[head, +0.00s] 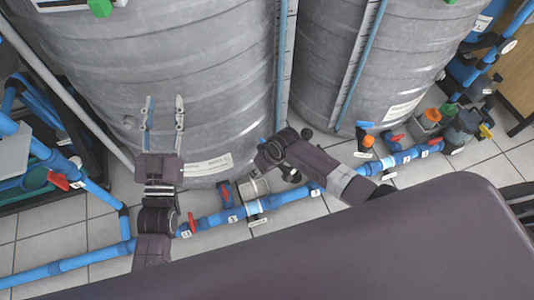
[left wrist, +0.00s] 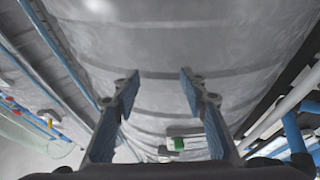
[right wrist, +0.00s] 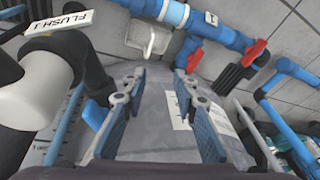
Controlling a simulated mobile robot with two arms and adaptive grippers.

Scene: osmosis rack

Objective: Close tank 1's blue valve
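Two large grey tanks stand side by side; the left one (head: 200,75) is nearest my arms, and I cannot read which is tank 1. I cannot make out its blue valve for sure in any view; my right arm covers part of the tank's base. A "FLUSH 1" label (right wrist: 58,35) shows in the right wrist view beside black fittings (right wrist: 72,70). My right gripper (right wrist: 160,78) is open and empty, facing the tank's wall; its fingers are hidden in the head view. My left gripper (head: 164,110) is open and empty in front of the left tank.
A blue pipe (head: 285,198) with labels runs along the floor before the tanks. Red handles (right wrist: 253,52) stick out from the pipework.

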